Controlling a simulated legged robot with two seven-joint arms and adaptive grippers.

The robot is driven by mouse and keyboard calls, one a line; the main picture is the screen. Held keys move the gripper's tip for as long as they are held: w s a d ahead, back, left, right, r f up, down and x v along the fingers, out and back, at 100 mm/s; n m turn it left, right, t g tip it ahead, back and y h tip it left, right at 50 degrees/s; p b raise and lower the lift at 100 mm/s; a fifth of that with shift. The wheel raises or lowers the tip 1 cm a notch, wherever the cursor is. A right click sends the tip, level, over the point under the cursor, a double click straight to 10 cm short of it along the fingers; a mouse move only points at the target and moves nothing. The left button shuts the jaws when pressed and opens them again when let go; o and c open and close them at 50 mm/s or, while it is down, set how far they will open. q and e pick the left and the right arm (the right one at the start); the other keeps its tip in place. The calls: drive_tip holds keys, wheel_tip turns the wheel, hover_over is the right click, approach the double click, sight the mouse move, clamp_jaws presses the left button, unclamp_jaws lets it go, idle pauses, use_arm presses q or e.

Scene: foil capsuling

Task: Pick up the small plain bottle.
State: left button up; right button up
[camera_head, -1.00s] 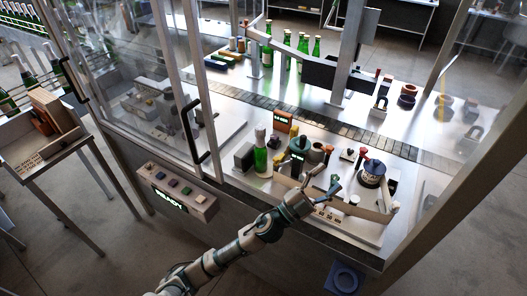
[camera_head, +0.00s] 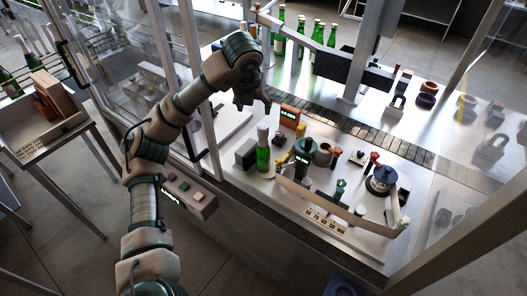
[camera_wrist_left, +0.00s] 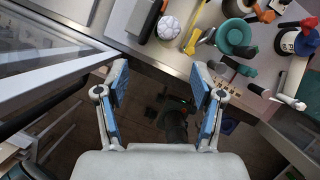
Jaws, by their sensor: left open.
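A green bottle with a pale top (camera_head: 263,158) stands upright on the near worktop, beside a grey block. Several taller-looking green bottles (camera_head: 304,42) stand at the back; I cannot tell which bottle is the small plain one. My left gripper (camera_head: 253,103) is raised and appears above and left of the near bottle in the head view, apart from it. In the left wrist view the gripper (camera_wrist_left: 160,88) is open and empty, with floor showing between its fingers. A round pale top (camera_wrist_left: 168,27) shows beyond them on the worktop. My right gripper is not in view.
A curved guide rail (camera_head: 335,207), a teal device (camera_head: 304,150) and a blue-topped turntable (camera_head: 382,178) stand right of the near bottle. A glass door frame (camera_head: 190,80) is close to my left arm. An orange display (camera_head: 289,116) stands behind the bottle.

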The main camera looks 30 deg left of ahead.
sight(263, 132)
use_arm(q)
drive_tip(key=x, duration=1.1)
drive_tip(key=shift+w+d+f, duration=0.1)
drive_tip(key=shift+d+f, duration=0.25)
drive_tip(key=x, duration=0.5)
drive_tip(key=shift+d, duration=0.25)
drive_tip(key=shift+r, duration=0.1)
drive_tip(key=shift+c, duration=0.3)
clamp_jaws()
